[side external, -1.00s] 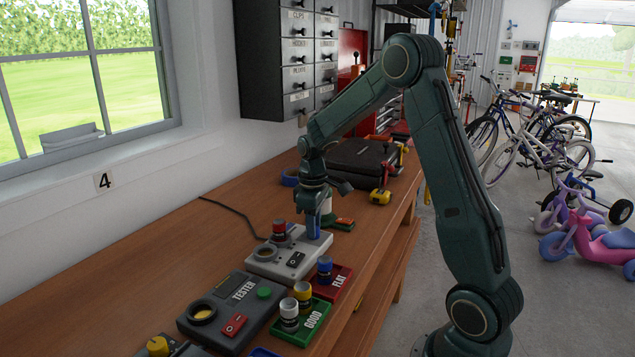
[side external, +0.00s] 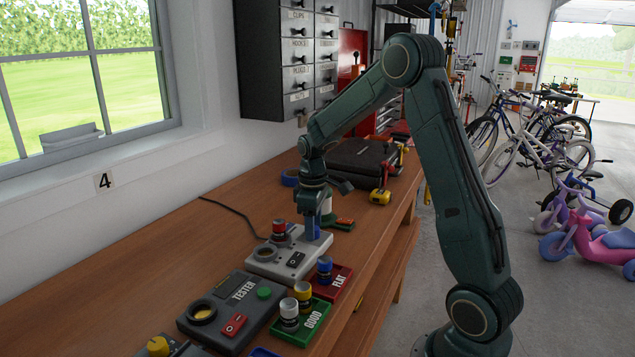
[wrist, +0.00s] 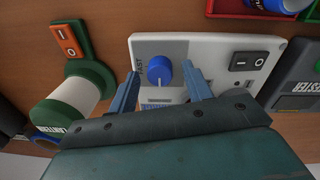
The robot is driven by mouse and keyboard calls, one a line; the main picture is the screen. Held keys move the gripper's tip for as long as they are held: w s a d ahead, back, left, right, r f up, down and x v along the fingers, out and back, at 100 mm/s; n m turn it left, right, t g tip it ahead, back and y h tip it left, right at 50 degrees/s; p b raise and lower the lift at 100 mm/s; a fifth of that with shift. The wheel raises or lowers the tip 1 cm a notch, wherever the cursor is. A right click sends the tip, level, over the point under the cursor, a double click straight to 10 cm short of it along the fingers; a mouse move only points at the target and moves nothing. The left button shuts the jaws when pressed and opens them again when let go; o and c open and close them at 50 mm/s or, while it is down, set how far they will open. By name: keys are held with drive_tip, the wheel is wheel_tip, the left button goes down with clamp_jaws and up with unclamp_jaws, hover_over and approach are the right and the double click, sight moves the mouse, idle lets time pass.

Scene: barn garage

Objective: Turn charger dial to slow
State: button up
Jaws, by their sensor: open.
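The charger (side external: 270,268) is a light grey box on the bench. In the wrist view its white face (wrist: 205,47) carries a round blue dial (wrist: 158,66) with a white pointer line toward the bottom of the picture. The word FAST is beside the dial's left side. A lower label is partly hidden by my gripper, and I cannot read a SLOW mark. My gripper (wrist: 162,73) is open, pointing down, with one finger on each side of the dial and visible gaps between. It also shows above the charger in the side view (side external: 313,229).
A red-topped cell (side external: 279,230) stands in the charger, near an empty round socket and a rocker switch (side external: 296,259). The tester (side external: 225,315), green GOOD tray (side external: 318,325) and red FLAT tray (side external: 343,279) are nearby.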

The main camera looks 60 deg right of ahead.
drive_tip(key=shift+r, duration=0.15)
wheel_tip(320, 180, up, 14)
drive_tip(key=shift+a+f, duration=0.25)
idle(0.3)
drive_tip(key=shift+s+a, duration=0.1)
drive_tip(key=s+a+r+m+t, duration=0.1)
drive_tip(key=s+a+r+t, duration=0.3)
drive_tip(key=s+a, duration=0.7)
drive_tip(key=s+a+f+m+t, duration=0.1)
drive_tip(key=s+a+f, duration=0.1)
drive_tip(key=s+a, duration=0.6)
drive_tip(key=shift+s+f+t, duration=0.25)
drive_tip(key=shift+s+t, duration=0.05)
drive_tip(key=shift+s, duration=0.4)
